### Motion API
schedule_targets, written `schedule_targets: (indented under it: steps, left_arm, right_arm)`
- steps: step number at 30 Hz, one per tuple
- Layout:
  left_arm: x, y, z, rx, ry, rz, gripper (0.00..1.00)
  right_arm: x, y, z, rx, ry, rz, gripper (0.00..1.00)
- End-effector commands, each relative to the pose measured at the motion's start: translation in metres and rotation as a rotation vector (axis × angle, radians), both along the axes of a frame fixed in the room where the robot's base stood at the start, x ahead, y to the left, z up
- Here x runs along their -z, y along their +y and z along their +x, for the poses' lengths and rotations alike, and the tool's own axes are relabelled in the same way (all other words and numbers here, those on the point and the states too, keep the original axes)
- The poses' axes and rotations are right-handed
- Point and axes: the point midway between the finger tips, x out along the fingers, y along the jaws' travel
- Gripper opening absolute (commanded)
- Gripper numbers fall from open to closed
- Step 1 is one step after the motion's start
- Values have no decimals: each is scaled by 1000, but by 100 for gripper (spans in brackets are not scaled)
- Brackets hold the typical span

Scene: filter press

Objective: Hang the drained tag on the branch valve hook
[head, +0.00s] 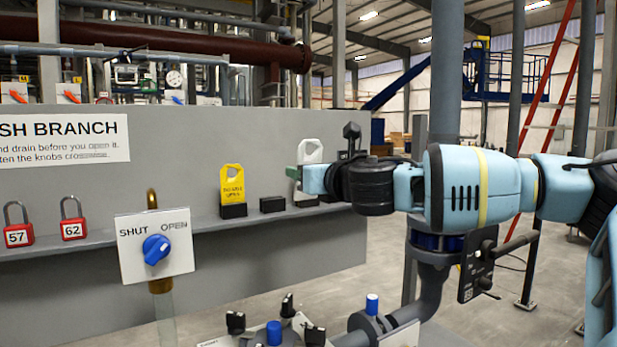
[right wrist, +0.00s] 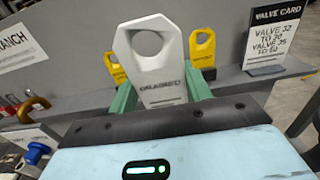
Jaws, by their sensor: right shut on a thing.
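The white drained tag (head: 309,152) has a large hole at its top and stands upright in my right gripper (head: 302,180). In the right wrist view the tag (right wrist: 152,68) reads DRAINED, and the green fingers (right wrist: 158,98) are shut on its lower part. A brass hook (head: 152,198) rises above the branch valve's white SHUT/OPEN plate (head: 132,262), well left of the tag in the head view. The valve's blue knob (head: 156,249) is on that plate. The hook (right wrist: 38,103) also shows at the left in the right wrist view. My left gripper is not in view.
A yellow tag (head: 233,182) in a black holder and an empty black holder (head: 272,204) stand on the grey ledge (head: 215,232). Red padlocks (head: 73,229) are at the left. A valve card (right wrist: 271,38) is at the right. Knobs (head: 273,332) stick up at the bottom.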

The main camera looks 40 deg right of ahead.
Motion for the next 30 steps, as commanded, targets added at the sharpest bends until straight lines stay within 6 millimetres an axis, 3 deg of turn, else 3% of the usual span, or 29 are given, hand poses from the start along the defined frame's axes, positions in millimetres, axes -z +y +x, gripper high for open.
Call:
schedule_targets:
  steps: [12, 30]
  left_arm:
    - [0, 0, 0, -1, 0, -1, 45]
    - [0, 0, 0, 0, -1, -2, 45]
  right_arm:
    - [-19, 0, 0, 1, -1, 1, 16]
    - [-20, 0, 0, 0, 0, 1, 16]
